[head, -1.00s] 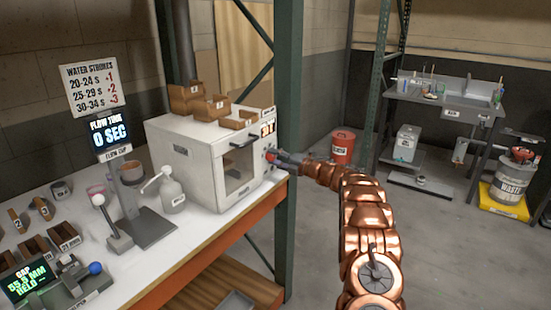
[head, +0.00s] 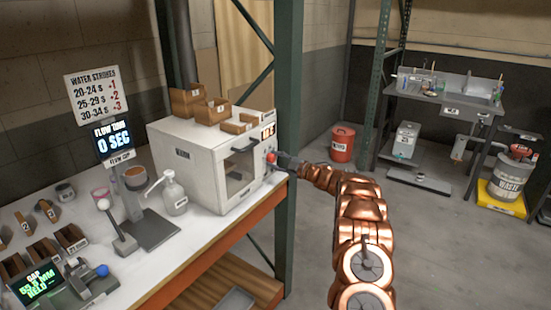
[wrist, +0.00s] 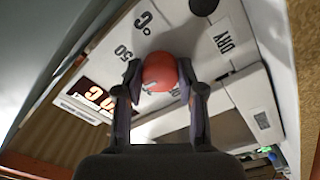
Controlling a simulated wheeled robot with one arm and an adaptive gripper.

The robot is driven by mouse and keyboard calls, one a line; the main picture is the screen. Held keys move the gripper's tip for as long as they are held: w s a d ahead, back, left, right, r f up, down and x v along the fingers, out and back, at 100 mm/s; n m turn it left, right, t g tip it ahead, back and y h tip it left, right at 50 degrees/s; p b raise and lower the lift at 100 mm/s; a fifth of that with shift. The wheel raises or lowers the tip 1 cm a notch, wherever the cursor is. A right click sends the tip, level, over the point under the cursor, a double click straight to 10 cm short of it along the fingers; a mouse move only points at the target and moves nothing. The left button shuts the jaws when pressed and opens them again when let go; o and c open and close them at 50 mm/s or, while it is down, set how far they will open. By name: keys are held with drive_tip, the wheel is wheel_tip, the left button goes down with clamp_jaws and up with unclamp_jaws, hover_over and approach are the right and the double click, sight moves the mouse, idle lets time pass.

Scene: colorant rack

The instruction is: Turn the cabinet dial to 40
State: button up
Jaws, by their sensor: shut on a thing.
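The white cabinet (head: 190,165) stands at the right end of the bench, with a window door on its front. Its dial is a round red knob (head: 271,157) on the panel right of the door. In the wrist view the red knob (wrist: 160,72) fills the space between my two fingers, touching both. My gripper (wrist: 160,85) is shut on it; in the head view my gripper (head: 280,160) reaches it from the right. Marks "50", "°C" and "DRY" show around the knob. The lit display (wrist: 92,95) is partly cut by glare and angle; I cannot read its number.
Wooden boxes (head: 213,108) sit on the cabinet. A green rack post (head: 288,150) stands close behind my gripper. A pump bottle (head: 174,195) and flow cup stand (head: 135,195) are on the bench left of the cabinet. The floor at right is open.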

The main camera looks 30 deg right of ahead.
drive_tip(key=shift+m, duration=0.5)
drive_tip(key=o, duration=1.1)
drive_tip(key=shift+o, duration=0.2)
drive_tip(key=shift+s, duration=0.1)
drive_tip(key=v, duration=1.1)
drive_tip(key=shift+s+d, duration=0.2)
drive_tip(key=shift+s, duration=0.15)
drive_tip(key=shift+f, duration=0.1)
